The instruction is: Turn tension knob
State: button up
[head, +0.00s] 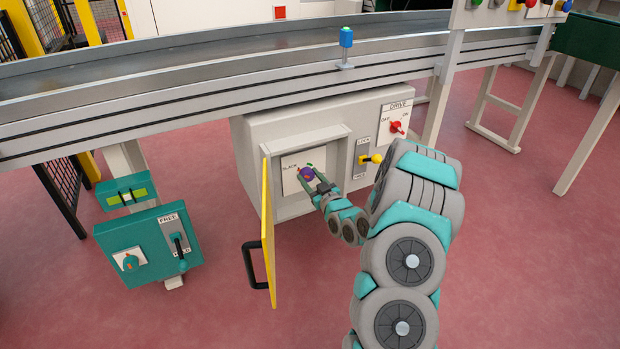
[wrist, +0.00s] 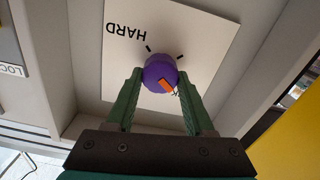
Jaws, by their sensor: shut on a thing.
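The tension knob (wrist: 157,72) is purple with an orange pointer mark, on a white plate (wrist: 204,25) inside a recessed box. In the wrist view the word HARD shows upside down at the plate's upper left, with short black tick marks near the knob. The orange mark points to the lower right there. My gripper (wrist: 160,84) is shut on the knob, one green finger on each side. In the head view the knob (head: 306,174) sits between my fingertips, with the word SLACK to its left. The plate's right part is partly hidden by my gripper.
The yellow door (head: 268,225) of the box stands open on the left, with a black handle. A yellow lever (head: 375,158) and a red DRIVE switch (head: 397,127) are to the right. The conveyor (head: 230,85) runs above. A teal control box (head: 150,245) stands at left.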

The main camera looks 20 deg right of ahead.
grip_shut()
jog(key=m+p, duration=0.1)
jog(key=m, duration=0.3)
jog(key=shift+d, duration=0.1)
jog(key=m+p, duration=0.1)
jog(key=m, duration=0.4)
jog(key=shift+m, duration=0.4)
jog(key=m, duration=0.5)
jog(key=shift+d+f+m, duration=0.15)
jog(key=shift+m, duration=0.15)
jog(key=shift+f+m+b, duration=0.1)
jog(key=shift+m+b, duration=0.25)
jog(key=shift+m, duration=1.65)
